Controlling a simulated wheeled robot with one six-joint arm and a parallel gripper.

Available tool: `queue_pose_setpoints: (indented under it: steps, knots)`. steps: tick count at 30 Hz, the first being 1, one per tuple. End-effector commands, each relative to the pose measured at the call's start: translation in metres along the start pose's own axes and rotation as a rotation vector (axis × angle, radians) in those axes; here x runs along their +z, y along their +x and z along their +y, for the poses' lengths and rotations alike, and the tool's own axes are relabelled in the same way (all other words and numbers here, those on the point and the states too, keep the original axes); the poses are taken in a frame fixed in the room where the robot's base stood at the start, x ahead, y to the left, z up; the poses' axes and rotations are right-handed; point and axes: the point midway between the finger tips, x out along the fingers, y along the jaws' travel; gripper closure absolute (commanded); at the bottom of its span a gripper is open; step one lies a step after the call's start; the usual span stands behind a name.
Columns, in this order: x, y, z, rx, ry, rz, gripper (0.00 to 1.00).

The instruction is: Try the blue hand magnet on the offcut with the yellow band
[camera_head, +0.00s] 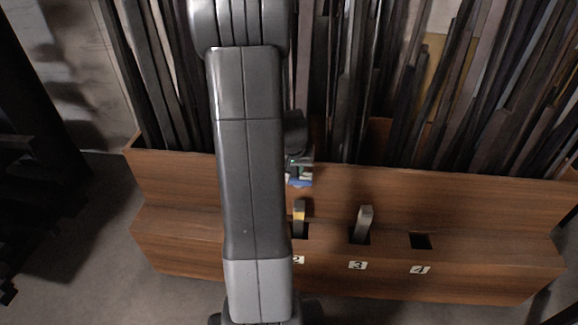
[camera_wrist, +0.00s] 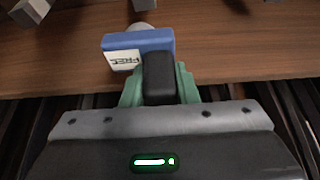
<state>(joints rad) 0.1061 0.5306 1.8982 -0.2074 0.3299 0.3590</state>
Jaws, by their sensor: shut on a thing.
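The blue hand magnet (camera_wrist: 152,42) is a blue block with a white lettered label, and a rounded grey part shows behind it in the wrist view. In the head view the magnet (camera_head: 299,183) hangs below my gripper (camera_head: 299,174), in front of the wooden rack's upper board. The offcut with the yellow band (camera_head: 299,214) stands upright in the slot marked 2, just below the magnet in the picture. A gap shows between them. My arm hides the slots further left.
A plain grey offcut (camera_head: 364,222) stands in the slot marked 3. Slot 4 (camera_head: 421,241) is empty. Many long dark bars (camera_head: 345,90) lean upright in the wooden rack (camera_head: 450,195) behind. Pale block ends (camera_wrist: 30,12) show at the wrist view's top left.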

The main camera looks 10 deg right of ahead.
Motion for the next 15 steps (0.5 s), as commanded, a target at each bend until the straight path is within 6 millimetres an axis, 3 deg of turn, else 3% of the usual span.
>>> queue_pose_setpoints:
  steps: [15]
  knots:
    - [0.018, 0.043, 0.0, 0.0, 0.0, 0.0, 1.0]
